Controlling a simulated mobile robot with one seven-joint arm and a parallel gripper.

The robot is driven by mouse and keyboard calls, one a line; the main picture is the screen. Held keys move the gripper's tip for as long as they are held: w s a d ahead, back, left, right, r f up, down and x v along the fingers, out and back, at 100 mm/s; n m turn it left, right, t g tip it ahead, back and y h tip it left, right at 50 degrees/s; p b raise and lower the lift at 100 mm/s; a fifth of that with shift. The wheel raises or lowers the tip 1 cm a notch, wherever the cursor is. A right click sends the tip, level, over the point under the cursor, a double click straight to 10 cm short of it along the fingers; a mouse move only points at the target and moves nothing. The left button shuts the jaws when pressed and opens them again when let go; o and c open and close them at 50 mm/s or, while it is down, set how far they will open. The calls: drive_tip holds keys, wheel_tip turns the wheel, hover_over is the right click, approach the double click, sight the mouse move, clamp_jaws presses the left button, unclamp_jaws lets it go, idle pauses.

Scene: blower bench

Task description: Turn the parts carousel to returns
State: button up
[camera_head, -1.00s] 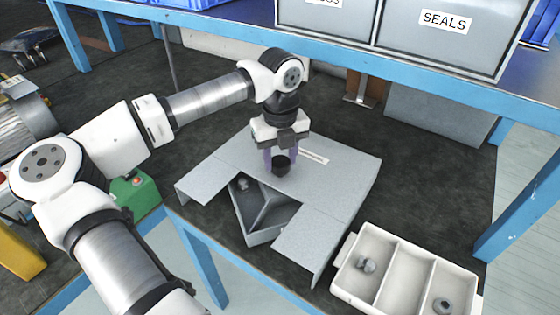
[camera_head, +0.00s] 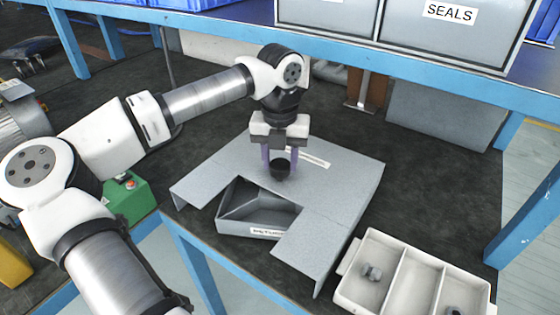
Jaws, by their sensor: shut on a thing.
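The parts carousel sits under a grey cover plate (camera_head: 345,190) on the bench. Through the cover's front cut-out I see one of its grey compartments (camera_head: 262,212), which looks empty. A white label (camera_head: 270,231) on its front wall is partly cut off by the cover and seems to read "RETURNS". A dark round knob (camera_head: 280,168) stands on top of the cover. My gripper (camera_head: 280,162) points down from above and is shut on the knob, with a purple finger on each side.
A white divided tray (camera_head: 405,272) with small parts stands at the front right. Grey bins (camera_head: 440,30), one labelled SEALS, stand on the blue shelf above. A green box with a red button (camera_head: 128,196) is at left.

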drive_tip(key=shift+m+b, duration=0.65)
drive_tip(key=shift+m, duration=2.05)
drive_tip(key=o, duration=1.4)
